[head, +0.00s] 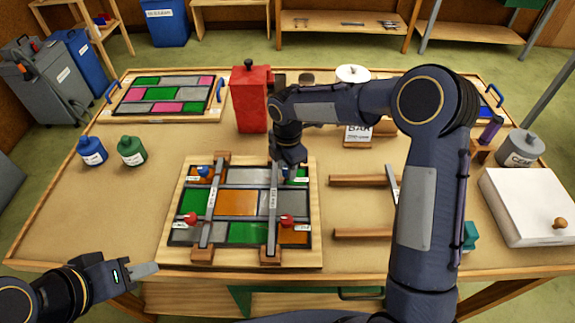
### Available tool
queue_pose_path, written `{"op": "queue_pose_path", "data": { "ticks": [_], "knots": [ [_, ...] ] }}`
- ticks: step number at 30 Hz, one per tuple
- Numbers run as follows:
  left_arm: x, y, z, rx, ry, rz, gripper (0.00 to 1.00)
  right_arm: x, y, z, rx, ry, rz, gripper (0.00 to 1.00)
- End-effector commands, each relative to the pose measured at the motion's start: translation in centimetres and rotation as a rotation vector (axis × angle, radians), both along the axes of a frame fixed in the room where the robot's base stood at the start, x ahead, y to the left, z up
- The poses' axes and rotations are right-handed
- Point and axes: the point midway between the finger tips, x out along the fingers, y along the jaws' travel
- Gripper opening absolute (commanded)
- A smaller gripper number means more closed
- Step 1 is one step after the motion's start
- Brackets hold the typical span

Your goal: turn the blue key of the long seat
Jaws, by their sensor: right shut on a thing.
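The leaded panel, with orange, green and grey panes, lies in a wooden frame (173,245) on the table. Two upright-running bars cross it, a left bar (211,205) and a right bar (272,215), both with small labels. A blue key (203,171) shows at the far left of the panel. Red keys show at the near left (190,218) and near right (287,221). My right gripper (291,172) is shut at the panel's far right corner, beside the right bar; it hides the key it grips there. My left gripper (145,271) hangs off the table's front left edge, away from the panel.
A red canister (250,98) stands behind the panel. Blue (91,150) and green (131,150) bottles stand left, a second coloured panel (165,96) behind them. Wooden strips (358,181) and a white box (530,205) lie right.

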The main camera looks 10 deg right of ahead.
Motion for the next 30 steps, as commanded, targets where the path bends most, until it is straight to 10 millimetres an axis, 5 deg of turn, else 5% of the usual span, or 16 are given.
{"op": "queue_pose_path", "data": {
  "ticks": [18,19,23,30],
  "knots": [
    [0.0,0.0,0.11,0.0,0.0,0.0,0.36,0.11,0.0,0.12,0.001,-0.004,0.043,0.06],
    [0.0,0.0,0.11,0.0,0.0,0.0,0.36,0.11,0.0,0.12,0.001,-0.004,0.043,0.31],
    [0.0,0.0,0.11,0.0,0.0,0.0,0.36,0.08,0.0,0.1,0.0,-0.003,0.042,0.48],
    [0.0,0.0,0.1,0.0,0.0,0.0,0.36,0.03,0.0,0.04,0.0,-0.001,0.042,0.5]
  ]
}}
